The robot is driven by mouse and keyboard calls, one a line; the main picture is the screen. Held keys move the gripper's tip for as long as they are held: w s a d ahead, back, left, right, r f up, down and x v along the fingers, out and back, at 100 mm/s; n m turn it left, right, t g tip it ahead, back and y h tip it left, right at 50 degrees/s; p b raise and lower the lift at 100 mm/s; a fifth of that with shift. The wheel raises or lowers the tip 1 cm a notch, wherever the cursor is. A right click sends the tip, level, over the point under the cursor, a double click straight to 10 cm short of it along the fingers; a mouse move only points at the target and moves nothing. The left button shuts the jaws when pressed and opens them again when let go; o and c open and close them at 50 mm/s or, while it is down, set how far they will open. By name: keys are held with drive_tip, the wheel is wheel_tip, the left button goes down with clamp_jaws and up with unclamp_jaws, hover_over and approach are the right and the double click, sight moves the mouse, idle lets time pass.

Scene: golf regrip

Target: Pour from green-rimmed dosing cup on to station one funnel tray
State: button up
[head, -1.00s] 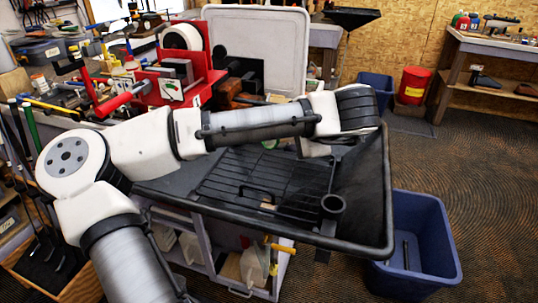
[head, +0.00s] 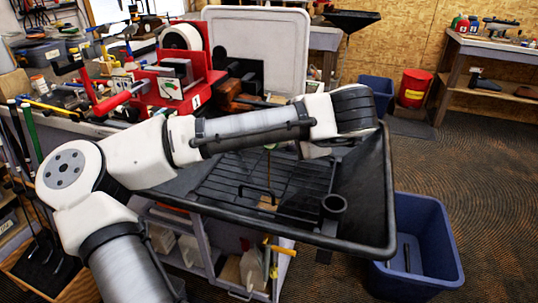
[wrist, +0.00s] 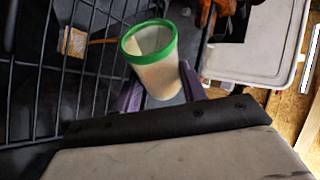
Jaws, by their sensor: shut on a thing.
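The green-rimmed dosing cup (wrist: 157,72) shows in the wrist view, a translucent cup with a bright green rim and pale contents showing through its wall. My gripper (wrist: 160,88) has its purple fingers on both sides of the cup, shut on it. The cup's open mouth faces up and left in that view; I see no stream leaving it. The black funnel tray (head: 388,200) with a wire rack (head: 230,185) lies under my forearm and wrist in the head view. My wrist is above the tray; my fingers and the cup are hidden there.
A wooden-handled brush (wrist: 75,42) lies by the rack. A round black tube holder (head: 333,204) stands at the tray's front right. A red clamp machine (head: 200,75) and a pale upright panel (head: 285,45) stand behind. A blue bin (head: 425,235) is at right.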

drive_tip(key=shift+f+b, duration=0.1)
drive_tip(key=shift+b, duration=0.25)
idle(1.1)
drive_tip(key=shift+n+t+h+b, duration=0.6)
drive_tip(key=shift+n+t+b, duration=0.15)
drive_tip(key=shift+b, duration=1.25)
idle(1.1)
drive_tip(key=shift+a+r+t+h+b, duration=0.1)
drive_tip(key=shift+r+t+h+b, duration=0.25)
drive_tip(key=shift+b, duration=0.25)
idle(2.8)
